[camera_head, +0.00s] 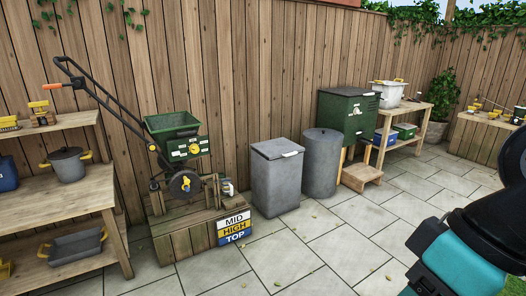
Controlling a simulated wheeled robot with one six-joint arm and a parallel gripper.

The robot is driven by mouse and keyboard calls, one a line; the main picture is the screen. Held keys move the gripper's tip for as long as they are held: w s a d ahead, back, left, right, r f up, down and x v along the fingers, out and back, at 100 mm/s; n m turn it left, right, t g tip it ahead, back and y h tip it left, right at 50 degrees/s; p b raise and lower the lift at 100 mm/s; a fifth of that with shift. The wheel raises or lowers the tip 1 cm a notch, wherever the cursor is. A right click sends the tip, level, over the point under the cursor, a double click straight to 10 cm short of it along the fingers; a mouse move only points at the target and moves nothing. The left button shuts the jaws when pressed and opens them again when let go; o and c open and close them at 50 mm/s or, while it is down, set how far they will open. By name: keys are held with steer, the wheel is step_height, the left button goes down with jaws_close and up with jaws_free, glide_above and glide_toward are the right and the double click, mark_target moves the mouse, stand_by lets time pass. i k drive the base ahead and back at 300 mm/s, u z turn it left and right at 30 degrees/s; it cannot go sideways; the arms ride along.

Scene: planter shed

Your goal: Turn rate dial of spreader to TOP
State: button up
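The spreader (172,124) has a green hopper, dark wheels and a long black handle with an orange grip leaning up to the left. It stands on a low wooden platform (186,238) by the fence. A green panel with yellow marks, which looks like the rate dial (188,148), is on its front; its setting is too small to read. A sign (235,226) on the platform's front reads MID on white, HIGH on yellow and TOP on blue, from top to bottom. A teal and black part of my arm shows at the lower right; my gripper's fingers are not in view.
A grey lidded bin (277,180) and a round grey bin (321,165) stand right of the platform. A wooden shelf (62,200) with pots stands close on its left. A green cabinet (346,118) is farther right. The paved floor (300,255) in front is clear.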

mark_target(194, 149)
steer(key=u, duration=0.3)
steer(key=i, duration=2.25)
steer(key=u, duration=0.6)
steer(key=i, duration=0.55)
steer(key=u, duration=0.25)
